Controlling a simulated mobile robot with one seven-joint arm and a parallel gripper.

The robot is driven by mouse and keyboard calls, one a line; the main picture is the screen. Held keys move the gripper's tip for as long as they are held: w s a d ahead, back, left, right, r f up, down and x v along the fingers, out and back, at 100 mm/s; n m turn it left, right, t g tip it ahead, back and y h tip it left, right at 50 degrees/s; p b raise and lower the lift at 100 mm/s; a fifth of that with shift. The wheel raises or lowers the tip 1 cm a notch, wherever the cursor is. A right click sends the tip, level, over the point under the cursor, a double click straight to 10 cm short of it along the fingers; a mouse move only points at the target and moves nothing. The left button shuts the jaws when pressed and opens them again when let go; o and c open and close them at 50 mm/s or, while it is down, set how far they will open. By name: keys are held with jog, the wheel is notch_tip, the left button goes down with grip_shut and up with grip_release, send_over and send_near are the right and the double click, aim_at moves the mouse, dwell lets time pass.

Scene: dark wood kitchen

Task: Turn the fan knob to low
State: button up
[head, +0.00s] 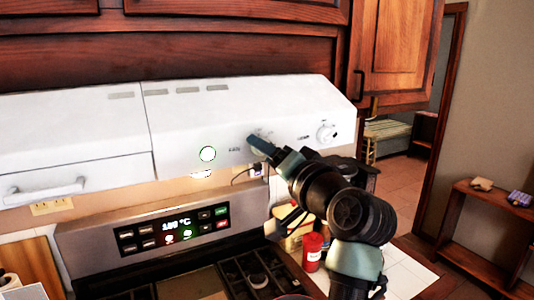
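A white range hood (230,115) hangs under the dark wood cabinets. A round white knob (327,132) sits at the right end of its front face, with a small dark label to its left. My gripper (262,145) reaches the hood front left of that knob. Its grey-blue fingertips are at a second knob, which they mostly hide. I cannot tell whether they touch or grip it. The labels are too small to read, so the knobs' settings are unclear.
Below the hood is a stove with a lit control panel (175,232) and dark burner grates (255,280). A red canister (312,251) stands on the counter by my arm. A cabinet door (393,45) is at upper right, with a doorway and shelf beyond.

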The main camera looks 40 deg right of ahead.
jog(key=shift+o, duration=0.4)
jog(key=b+v, duration=0.5)
jog(key=v, duration=0.8)
jog(key=shift+d, duration=0.1)
